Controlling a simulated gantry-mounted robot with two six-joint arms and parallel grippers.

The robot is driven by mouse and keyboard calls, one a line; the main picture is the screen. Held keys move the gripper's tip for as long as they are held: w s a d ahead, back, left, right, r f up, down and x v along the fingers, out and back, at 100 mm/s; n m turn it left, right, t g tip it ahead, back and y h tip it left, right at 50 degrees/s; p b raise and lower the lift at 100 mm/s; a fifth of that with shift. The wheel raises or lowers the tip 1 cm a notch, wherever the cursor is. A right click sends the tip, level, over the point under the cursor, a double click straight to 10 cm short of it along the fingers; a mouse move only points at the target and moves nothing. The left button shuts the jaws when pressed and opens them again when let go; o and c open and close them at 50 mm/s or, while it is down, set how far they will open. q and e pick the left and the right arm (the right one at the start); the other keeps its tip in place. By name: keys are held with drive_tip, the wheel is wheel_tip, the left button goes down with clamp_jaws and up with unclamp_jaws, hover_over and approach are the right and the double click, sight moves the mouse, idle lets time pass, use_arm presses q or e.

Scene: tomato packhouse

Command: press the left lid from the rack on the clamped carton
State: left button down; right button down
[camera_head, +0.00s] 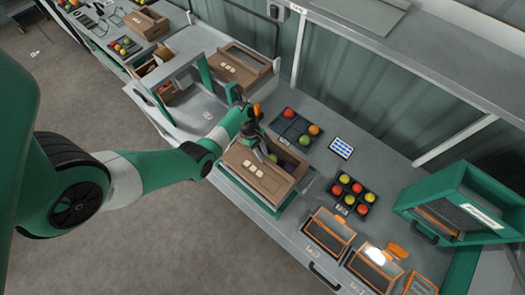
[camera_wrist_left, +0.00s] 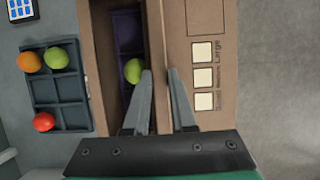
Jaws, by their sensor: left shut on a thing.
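The brown lid (camera_head: 258,178), with cream squares and a window, is held in my left gripper (camera_head: 262,154) over the near side of the open carton (camera_head: 299,172). In the left wrist view the lid (camera_wrist_left: 231,60) is on the right, printed "Large". The fingers (camera_wrist_left: 160,74) are shut on its edge. It lies beside the opening, which still shows a purple insert (camera_wrist_left: 128,32) and a yellow-green tomato (camera_wrist_left: 133,71). Whether the lid touches the carton is unclear. Another brown lid (camera_head: 232,70) lies on the rack behind. My right gripper is not in view.
A dark tray (camera_head: 291,126) with a few tomatoes stands behind the carton, and a fuller tray (camera_head: 353,193) to the right. A small tablet (camera_head: 341,148) lies between them. Orange-framed bins (camera_head: 328,231) and a green machine (camera_head: 455,205) occupy the right bench.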

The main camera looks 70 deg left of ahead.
use_arm(q)
drive_tip(key=shift+f+b, duration=0.3)
drive_tip(key=shift+f, duration=0.1)
drive_tip(key=c, duration=0.7)
unclamp_jaws()
drive_tip(key=shift+c, duration=1.4)
drive_tip(key=shift+r, duration=0.1)
wheel_tip(320, 180, up, 8)
drive_tip(key=p, duration=0.8)
